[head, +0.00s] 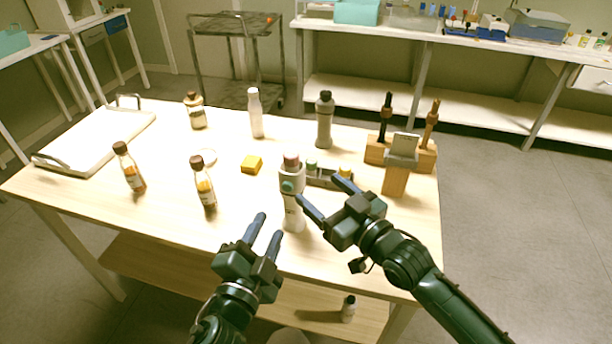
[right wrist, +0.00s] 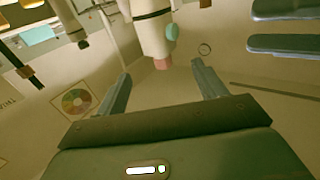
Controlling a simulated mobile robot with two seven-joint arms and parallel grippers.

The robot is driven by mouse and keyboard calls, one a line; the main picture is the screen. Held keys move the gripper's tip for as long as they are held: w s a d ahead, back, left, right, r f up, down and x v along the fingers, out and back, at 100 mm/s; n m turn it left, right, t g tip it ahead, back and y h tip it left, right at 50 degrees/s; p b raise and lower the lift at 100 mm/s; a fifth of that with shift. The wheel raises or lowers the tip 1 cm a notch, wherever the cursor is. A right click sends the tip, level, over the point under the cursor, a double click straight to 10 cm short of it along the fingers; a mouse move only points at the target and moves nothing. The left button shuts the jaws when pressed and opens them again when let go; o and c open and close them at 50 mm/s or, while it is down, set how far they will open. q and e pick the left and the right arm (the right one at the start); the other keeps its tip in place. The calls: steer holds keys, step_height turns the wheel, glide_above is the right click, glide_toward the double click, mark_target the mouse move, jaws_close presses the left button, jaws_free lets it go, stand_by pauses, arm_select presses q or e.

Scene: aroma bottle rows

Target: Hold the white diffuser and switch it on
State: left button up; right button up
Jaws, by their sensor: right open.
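The white diffuser (head: 293,212) stands upright near the front edge of the wooden table, with a pinkish top and a teal button (head: 288,186) on its side. My right gripper (head: 319,190) is open just to its right, fingers pointing toward it. In the right wrist view the diffuser (right wrist: 148,32) appears upside down beyond the gap between the open fingers, not gripped. My left gripper (head: 266,232) is open and empty at the table's front edge, left of and nearer than the diffuser. Its two separated fingers also show at the upper right of the right wrist view (right wrist: 285,28).
Amber bottles (head: 205,186) (head: 131,170), a yellow block (head: 252,165), a white bottle (head: 255,115) and a grey bottle (head: 324,122) stand around. A small grey rack (head: 328,179) sits behind the diffuser; a wooden holder (head: 420,156) stands right. A white tray (head: 98,142) lies left.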

mark_target(296, 170)
steer(key=x, duration=1.1)
steer(key=shift+w+a, duration=0.2)
steer(key=shift+w, duration=0.15)
steer(key=c, duration=1.1)
arm_select(q)
jaws_close()
arm_select(e)
steer(key=shift+c, duration=0.2)
stand_by(2.4)
